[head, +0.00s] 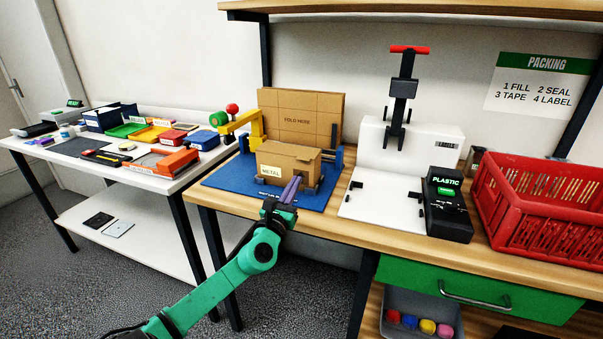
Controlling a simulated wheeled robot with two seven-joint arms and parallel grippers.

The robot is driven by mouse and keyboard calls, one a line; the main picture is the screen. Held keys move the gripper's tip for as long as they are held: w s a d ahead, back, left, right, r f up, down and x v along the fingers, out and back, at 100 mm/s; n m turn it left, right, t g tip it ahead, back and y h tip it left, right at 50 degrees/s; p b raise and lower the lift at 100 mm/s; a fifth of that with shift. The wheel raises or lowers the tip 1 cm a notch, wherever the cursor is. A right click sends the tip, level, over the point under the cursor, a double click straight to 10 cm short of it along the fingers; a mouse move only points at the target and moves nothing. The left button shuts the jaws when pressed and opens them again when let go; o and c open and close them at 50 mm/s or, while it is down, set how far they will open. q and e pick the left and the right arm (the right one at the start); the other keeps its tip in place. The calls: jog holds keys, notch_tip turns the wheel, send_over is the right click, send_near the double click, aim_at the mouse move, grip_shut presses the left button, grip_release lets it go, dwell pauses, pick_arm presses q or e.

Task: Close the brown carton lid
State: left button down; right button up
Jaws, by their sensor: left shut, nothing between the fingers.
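The brown carton (276,171) with a METAL label sits on a blue mat (222,182) on the wooden bench. A brown panel covers its top (288,151) and looks roughly flat; I cannot tell whether it is fully down. My left gripper (294,183) has purple fingers, shut and empty. It is in front of the carton's lower right corner and hides part of it; I cannot tell whether they touch. My right gripper is not in view.
A brown board (299,112) marked FOLD HERE stands behind the carton. A yellow bracket (240,127) is at the left and a blue post (337,150) at the right. A white press (400,145), black PLASTIC device (447,205) and red crate (530,212) stand further right.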

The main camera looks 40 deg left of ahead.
pick_arm(q)
jog(key=x, duration=0.6)
jog(key=shift+s, duration=0.1)
jog(key=r+g+p, duration=0.1)
jog(key=p, duration=0.5)
jog(key=shift+r+p, duration=0.3)
jog(key=shift+p, duration=0.05)
notch_tip(320, 180, up, 6)
jog(key=g+h+p, duration=0.1)
jog(key=g+p, duration=0.1)
jog(key=p, duration=0.8)
send_over(305, 160)
jog(key=shift+s, duration=0.4)
